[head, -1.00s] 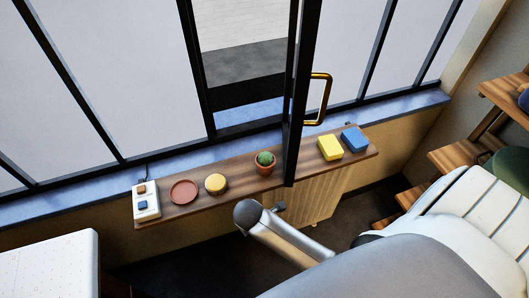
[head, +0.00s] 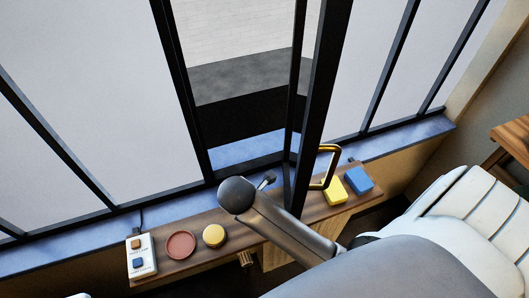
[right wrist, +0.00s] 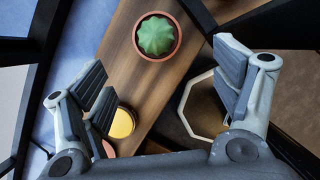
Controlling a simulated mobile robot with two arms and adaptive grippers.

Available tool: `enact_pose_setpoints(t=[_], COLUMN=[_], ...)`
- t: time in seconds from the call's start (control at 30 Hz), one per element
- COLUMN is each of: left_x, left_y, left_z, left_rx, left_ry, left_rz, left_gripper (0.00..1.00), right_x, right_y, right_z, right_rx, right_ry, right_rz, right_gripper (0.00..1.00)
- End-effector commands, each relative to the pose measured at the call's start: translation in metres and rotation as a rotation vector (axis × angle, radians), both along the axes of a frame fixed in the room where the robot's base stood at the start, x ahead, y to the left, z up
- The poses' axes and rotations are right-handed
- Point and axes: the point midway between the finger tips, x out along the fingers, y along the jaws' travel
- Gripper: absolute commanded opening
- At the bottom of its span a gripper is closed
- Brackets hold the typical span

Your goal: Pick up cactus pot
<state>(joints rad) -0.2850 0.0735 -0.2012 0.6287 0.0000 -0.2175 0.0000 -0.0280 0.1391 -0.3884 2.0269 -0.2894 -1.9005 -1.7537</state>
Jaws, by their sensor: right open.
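The cactus pot, a round green cactus in a terracotta pot, stands upright on the wooden shelf. In the right wrist view the cactus pot (right wrist: 157,36) is at the top centre, beyond the fingertips and apart from them. In the head view my right arm hides it. My right gripper (right wrist: 165,82) is open and empty, its two fingers spread wide over the shelf. In the head view only a bit of a finger (head: 267,181) shows past the wrist. My left gripper is in neither view.
The narrow wooden shelf (head: 200,262) also holds a switch box (head: 141,257), a red dish (head: 181,245), a yellow round thing (head: 214,236), a yellow block (head: 334,191) and a blue block (head: 359,179). A dark window frame with a brass handle (head: 329,168) stands close beside my arm.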

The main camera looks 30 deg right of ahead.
Motion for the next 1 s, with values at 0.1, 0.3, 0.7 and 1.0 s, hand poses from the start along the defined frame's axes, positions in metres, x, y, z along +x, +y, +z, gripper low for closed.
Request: enact_pose_setpoints(t=[0.1,0.3,0.7,1.0], left_x=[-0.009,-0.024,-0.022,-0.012], left_y=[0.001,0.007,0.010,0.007], left_z=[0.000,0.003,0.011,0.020], left_rx=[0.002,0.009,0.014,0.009], left_ry=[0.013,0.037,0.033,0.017], left_rz=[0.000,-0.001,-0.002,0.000], left_gripper=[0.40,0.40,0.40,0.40], right_x=[0.000,0.005,0.012,0.020], right_y=[-0.001,-0.012,-0.024,-0.035], right_z=[-0.003,-0.031,-0.061,-0.093], right_rx=[-0.002,-0.002,-0.001,-0.001], right_ry=[0.003,0.006,0.004,0.003], right_rz=[0.001,0.000,0.000,0.000], right_gripper=[0.84,0.84,0.84,0.84])
